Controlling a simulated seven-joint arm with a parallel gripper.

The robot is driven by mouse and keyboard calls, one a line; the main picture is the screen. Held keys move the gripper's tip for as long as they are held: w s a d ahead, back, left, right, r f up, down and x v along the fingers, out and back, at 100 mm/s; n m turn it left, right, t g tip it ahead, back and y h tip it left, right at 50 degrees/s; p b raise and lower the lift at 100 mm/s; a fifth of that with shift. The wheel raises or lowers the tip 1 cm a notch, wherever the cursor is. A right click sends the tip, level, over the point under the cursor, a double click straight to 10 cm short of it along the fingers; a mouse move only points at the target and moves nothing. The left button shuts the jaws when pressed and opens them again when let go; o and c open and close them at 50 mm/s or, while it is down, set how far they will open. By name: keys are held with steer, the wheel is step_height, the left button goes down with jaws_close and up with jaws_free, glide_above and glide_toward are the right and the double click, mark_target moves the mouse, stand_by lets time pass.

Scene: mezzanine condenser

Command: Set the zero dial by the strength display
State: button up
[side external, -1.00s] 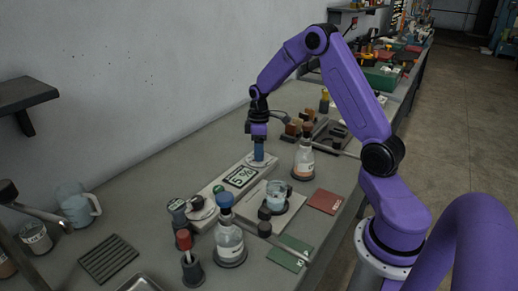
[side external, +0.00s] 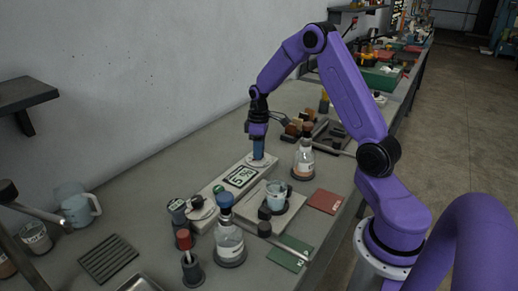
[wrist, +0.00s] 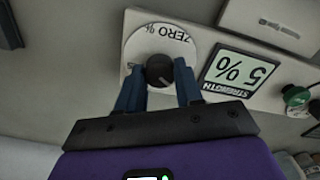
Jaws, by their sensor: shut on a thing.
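The zero dial is a black knob (wrist: 159,70) on a round white plate (wrist: 183,57) marked "ZERO %". It sits at one end of a pale panel. My gripper (wrist: 159,88) is shut on the knob, with one blue finger on each side of it in the wrist view. In the side external view my gripper (side external: 258,155) points straight down at the far end of the panel, and its fingers hide the knob. The strength display (wrist: 236,71) is beside the dial and reads 5 %. It also shows in the side external view (side external: 241,176).
A glass beaker (side external: 277,195) stands right of the panel. Stoppered flasks stand behind (side external: 303,160) and in front (side external: 229,243). A red mat (side external: 324,201) and a green mat (side external: 290,253) lie near the bench edge.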

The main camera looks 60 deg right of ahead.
steer(key=m, duration=0.6)
steer(key=shift+m, duration=0.4)
stand_by(0.4)
steer(key=o, duration=1)
steer(key=shift+o, duration=0.2)
step_height(320, 180, up, 18)
steer(key=shift+f, duration=0.25)
